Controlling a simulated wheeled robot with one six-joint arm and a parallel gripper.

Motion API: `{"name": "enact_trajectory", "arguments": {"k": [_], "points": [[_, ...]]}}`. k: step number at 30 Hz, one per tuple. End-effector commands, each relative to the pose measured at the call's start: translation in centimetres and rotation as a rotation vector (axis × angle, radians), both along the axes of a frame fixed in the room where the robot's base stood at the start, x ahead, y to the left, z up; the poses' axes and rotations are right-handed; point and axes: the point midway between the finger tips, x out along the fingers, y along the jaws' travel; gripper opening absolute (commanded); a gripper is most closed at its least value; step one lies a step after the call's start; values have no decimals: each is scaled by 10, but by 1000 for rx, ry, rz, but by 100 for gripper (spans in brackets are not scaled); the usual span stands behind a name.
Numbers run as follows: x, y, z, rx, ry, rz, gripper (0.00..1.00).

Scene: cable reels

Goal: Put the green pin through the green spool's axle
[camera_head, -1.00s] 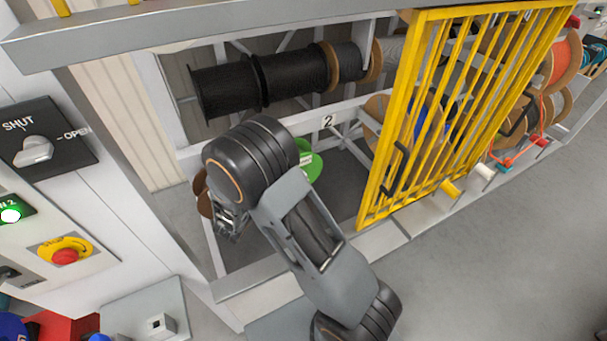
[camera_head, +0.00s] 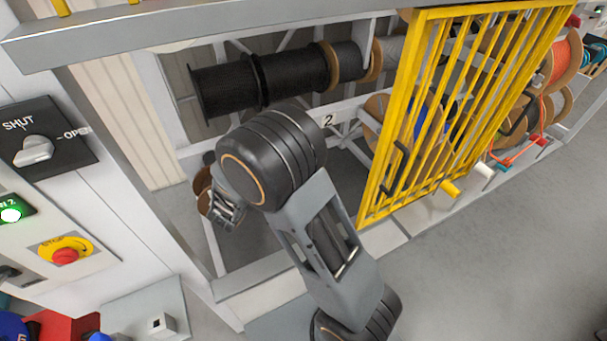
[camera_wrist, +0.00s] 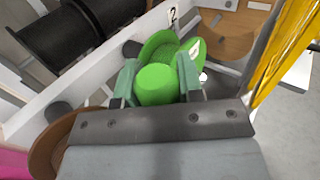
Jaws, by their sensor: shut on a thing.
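In the wrist view my gripper (camera_wrist: 158,78) is shut on the green pin (camera_wrist: 156,88), whose round head faces the camera between the two fingers. The green spool (camera_wrist: 160,46), with a white label, lies just beyond the pin. The pin's far end is hidden, so I cannot tell whether it touches the spool or its axle. In the head view my gripper (camera_head: 226,213) is inside the lower bay, and my arm hides the green spool.
A yellow barred gate (camera_head: 455,110) stands to the right of my arm. Black reels (camera_head: 265,80) are on the bar above. A brown reel (camera_wrist: 62,140) is at lower left in the wrist view. The grey frame's front rail (camera_head: 250,283) runs below.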

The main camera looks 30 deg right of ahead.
Motion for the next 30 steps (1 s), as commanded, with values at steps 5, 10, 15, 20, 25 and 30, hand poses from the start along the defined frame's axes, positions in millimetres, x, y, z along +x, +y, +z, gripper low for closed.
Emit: {"name": "enact_trajectory", "arguments": {"k": [5,10,15,20,25,30], "points": [[0,0,10,1,-2,0,7],[0,0,19,1,-2,0,7],[0,0,28,1,-2,1,7],[0,0,34,1,-2,1,7],[0,0,38,1,-1,0,7],[0,0,38,1,-1,0,7]]}}
